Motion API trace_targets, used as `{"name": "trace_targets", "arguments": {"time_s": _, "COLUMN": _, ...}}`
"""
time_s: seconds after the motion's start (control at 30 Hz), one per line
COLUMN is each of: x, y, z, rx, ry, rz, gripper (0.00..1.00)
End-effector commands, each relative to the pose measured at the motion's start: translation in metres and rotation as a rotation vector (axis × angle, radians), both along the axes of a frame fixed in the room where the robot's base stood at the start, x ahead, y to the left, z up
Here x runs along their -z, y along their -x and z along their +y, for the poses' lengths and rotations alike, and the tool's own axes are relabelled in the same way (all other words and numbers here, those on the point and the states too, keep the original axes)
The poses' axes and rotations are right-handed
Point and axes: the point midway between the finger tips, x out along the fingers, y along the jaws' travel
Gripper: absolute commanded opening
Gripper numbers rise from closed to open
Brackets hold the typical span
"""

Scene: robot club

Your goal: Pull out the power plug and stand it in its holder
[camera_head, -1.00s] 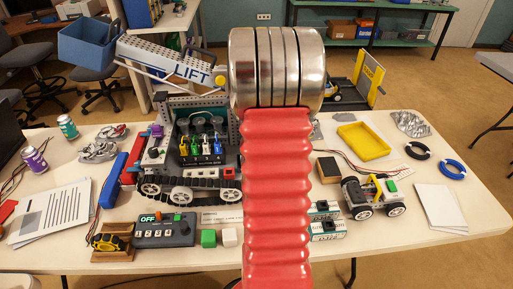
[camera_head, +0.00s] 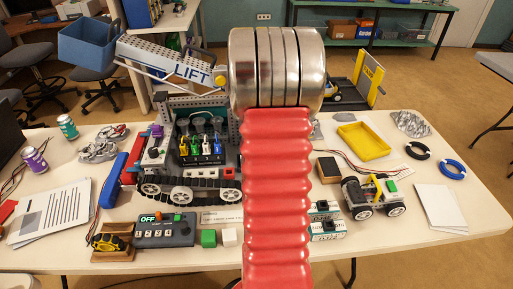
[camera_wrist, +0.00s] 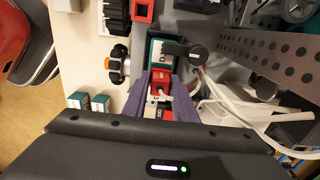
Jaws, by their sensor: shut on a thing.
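In the wrist view my gripper (camera_wrist: 160,98) has two purple-grey fingers closed on a small red piece with a pale part, which looks like the power plug (camera_wrist: 158,82). The plug shows only in part between the fingers. White cables (camera_wrist: 212,103) run close to the right of the fingers. A teal-and-white box (camera_wrist: 157,50) lies just beyond the fingertips, with a black round part over its right side. I cannot make out for certain which thing is the plug's holder. In the head view my gripper is hidden behind my red arm.
A tracked robot model with a blue LIFT arm (camera_head: 165,58) stands left of my arm. A small wheeled car (camera_head: 372,196), a yellow tray (camera_head: 363,141) and two small teal-and-white boxes (camera_head: 326,229) are to the right. A grey control box (camera_head: 165,231) lies at front left. A perforated metal beam (camera_wrist: 270,60) borders the fingers' right side.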

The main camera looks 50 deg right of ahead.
Motion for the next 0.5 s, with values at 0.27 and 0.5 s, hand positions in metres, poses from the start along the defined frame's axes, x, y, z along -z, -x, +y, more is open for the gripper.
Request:
{"name": "trace_targets", "arguments": {"time_s": 0.27, "x": -0.0002, "y": -0.0001, "z": -0.0001, "rx": 0.0, "ry": 0.0, "rz": 0.0, "gripper": 0.12}}
{"name": "trace_targets", "arguments": {"time_s": 0.5, "x": -0.0003, "y": -0.0001, "z": -0.0001, "rx": 0.0, "ry": 0.0, "rz": 0.0, "gripper": 0.0}}
